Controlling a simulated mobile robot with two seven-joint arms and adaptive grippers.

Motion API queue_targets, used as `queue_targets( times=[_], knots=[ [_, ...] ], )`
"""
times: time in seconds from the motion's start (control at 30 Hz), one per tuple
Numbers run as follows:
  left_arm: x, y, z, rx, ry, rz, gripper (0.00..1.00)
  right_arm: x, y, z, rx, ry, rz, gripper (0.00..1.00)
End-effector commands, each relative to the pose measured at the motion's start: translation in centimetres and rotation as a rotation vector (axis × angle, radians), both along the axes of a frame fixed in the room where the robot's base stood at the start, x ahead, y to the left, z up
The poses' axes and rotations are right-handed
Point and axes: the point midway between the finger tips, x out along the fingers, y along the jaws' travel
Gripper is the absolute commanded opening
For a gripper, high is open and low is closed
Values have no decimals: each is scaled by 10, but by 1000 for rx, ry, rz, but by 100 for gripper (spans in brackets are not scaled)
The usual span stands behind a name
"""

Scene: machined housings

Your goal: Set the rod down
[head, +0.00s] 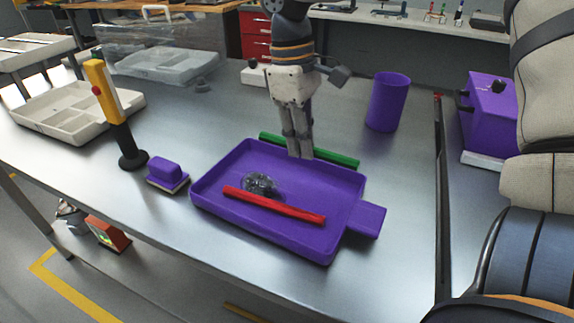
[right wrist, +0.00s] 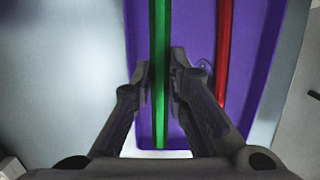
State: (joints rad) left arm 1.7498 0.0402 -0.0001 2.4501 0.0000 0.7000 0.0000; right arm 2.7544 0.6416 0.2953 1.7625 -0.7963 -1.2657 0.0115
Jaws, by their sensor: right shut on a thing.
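My right gripper (head: 300,152) points down at the far side of the purple tray (head: 345,215) and is shut on the green rod (head: 335,156). In the head view the rod runs level along the tray's far wall; whether it touches the tray cannot be told. In the right wrist view the green rod (right wrist: 158,60) lies between the two fingers (right wrist: 160,75), over the purple tray. A red rod (head: 275,205) lies in the front part of the tray and also shows in the right wrist view (right wrist: 223,50). My left gripper is not in view.
A clear, crumpled-looking object (head: 258,184) sits in the tray behind the red rod. A purple cup (head: 388,102) stands behind right, and a purple box (head: 490,110) at the right. A yellow-handled post (head: 108,95) and a small purple block (head: 165,170) stand left. Bare table lies right of the tray.

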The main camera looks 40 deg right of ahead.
Motion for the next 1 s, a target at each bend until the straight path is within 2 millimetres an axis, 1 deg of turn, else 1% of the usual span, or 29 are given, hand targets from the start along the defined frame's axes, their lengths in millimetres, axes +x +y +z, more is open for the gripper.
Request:
queue_targets(
  times=[0.03, 0.1, 0.27, 0.3, 0.37, 0.4, 0.47, 0.73, 1.0],
  knots=[
    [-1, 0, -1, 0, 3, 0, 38, 5, 5, -9, -1, 5, 2, 0],
    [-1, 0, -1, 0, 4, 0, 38, 10, 10, -19, 0, 3, 1, 0],
    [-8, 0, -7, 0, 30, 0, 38, 18, 17, -33, 0, 6, 1, 0],
    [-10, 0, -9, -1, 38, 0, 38, 21, 19, -38, 0, 9, 1, 0],
    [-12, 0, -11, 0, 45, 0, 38, 22, 20, -49, 1, 9, 0, 0],
    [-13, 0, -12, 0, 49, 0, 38, 21, 20, -57, 0, 10, 0, 0],
    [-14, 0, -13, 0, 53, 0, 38, 21, 20, -66, 1, 5, 1, 0],
    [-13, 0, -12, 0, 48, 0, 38, 21, 19, -66, -1, -1, 0, 0],
    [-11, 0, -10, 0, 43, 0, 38, 21, 20, -76, 0, 2, 1, 0]
  ],
)
